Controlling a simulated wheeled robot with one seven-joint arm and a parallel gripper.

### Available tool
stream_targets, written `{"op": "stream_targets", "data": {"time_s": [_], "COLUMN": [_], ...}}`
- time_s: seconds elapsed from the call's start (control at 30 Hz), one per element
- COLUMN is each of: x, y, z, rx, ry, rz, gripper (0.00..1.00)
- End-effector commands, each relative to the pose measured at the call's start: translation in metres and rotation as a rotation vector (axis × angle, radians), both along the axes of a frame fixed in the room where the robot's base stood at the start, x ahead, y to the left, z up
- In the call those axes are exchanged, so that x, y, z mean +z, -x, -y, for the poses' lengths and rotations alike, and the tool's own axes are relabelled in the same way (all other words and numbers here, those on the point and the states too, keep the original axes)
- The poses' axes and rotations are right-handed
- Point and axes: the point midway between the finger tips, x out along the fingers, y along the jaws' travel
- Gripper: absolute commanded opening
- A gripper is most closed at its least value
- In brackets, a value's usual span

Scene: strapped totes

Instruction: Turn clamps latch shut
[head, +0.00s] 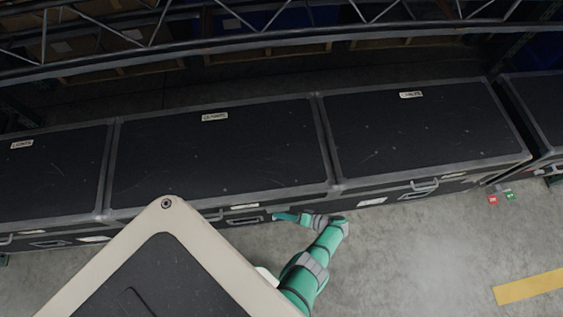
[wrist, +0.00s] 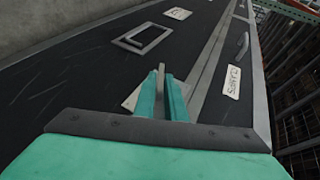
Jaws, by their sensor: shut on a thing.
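A row of black cases with grey edges stands in the head view, and the middle case (head: 220,160) is the one my gripper (head: 278,216) reaches, low on its front face. In the wrist view a white label reading CLAMPS (wrist: 232,82) lies right of the grey seam strips. My gripper (wrist: 161,82) has its two green fingers closed around a thin upright grey latch lever (wrist: 161,76). A pale latch plate (wrist: 132,100) shows beside the fingers, left of the seam. The fingers hide the latch's lower part. The latch's turn angle is hard to judge.
A recessed handle (wrist: 143,38) and another label (wrist: 178,13) are on the same face. Another case (head: 425,130) stands to the right. Grey floor (head: 420,260) is clear in front.

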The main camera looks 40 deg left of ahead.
Motion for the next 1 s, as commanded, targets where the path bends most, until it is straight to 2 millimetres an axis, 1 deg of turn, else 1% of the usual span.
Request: {"op": "stream_targets", "data": {"time_s": [0.03, 1.0], "x": [-0.001, -0.0015], "y": [0.0033, 0.0019], "z": [0.0003, -0.0007], "rx": [0.004, 0.003], "ry": [-0.004, -0.032], "rz": [-0.013, -0.042], "gripper": [0.0, 0.0]}}
